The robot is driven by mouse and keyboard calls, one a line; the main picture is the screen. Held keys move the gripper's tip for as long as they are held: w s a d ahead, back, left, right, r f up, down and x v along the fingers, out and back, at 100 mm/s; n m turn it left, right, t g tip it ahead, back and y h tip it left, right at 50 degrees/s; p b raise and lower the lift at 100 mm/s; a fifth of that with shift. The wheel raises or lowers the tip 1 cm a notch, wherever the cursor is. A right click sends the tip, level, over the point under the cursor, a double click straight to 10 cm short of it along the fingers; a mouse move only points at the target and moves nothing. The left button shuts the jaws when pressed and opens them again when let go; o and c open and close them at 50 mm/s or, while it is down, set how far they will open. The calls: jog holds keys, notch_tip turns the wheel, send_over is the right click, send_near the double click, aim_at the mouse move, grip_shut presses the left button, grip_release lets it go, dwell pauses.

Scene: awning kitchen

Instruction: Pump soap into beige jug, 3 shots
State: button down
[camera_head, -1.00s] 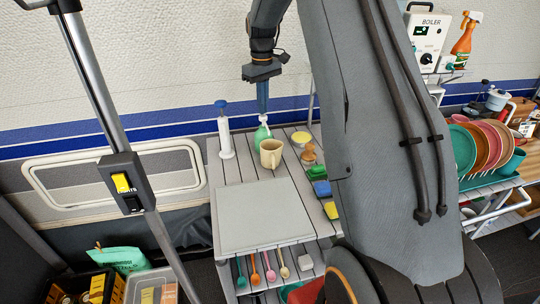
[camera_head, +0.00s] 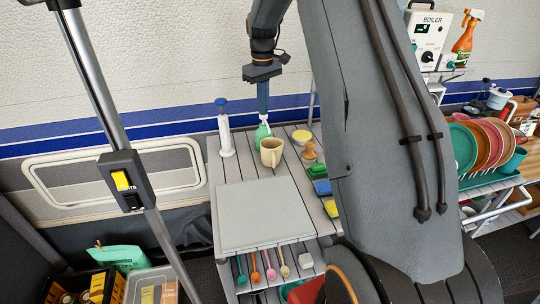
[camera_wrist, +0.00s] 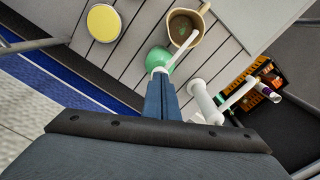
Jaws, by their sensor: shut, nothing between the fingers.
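The beige jug (camera_head: 271,152) stands upright on the grey slatted table; in the wrist view the jug (camera_wrist: 184,24) shows from above, with something greenish on its bottom. A round green soap bottle (camera_head: 262,133) with a white pump stands just behind and left of it. In the wrist view the green bottle (camera_wrist: 159,61) has its white spout reaching toward the jug's opening. My gripper (camera_head: 263,108) is shut and empty, pointing down on top of the pump head. In the wrist view my gripper fingertips (camera_wrist: 161,76) cover the pump head, so contact is hard to tell.
A tall white pump dispenser with a blue top (camera_head: 225,130) stands close left of the green bottle. A yellow round lid (camera_head: 301,137), wooden brush (camera_head: 309,151) and coloured sponges (camera_head: 322,187) line the right side. A grey board (camera_head: 262,215) covers the table front.

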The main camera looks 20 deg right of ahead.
jog(key=shift+f, duration=0.9)
jog(key=shift+r, duration=0.15)
jog(key=shift+r+p, duration=0.5)
jog(key=shift+r, duration=0.7)
jog(key=shift+f, duration=0.3)
jog(key=shift+f+b, duration=0.4)
jog(key=shift+f, duration=0.6)
jog(key=shift+r, duration=0.1)
jog(key=shift+r+p, duration=0.7)
jog(key=shift+r, duration=0.5)
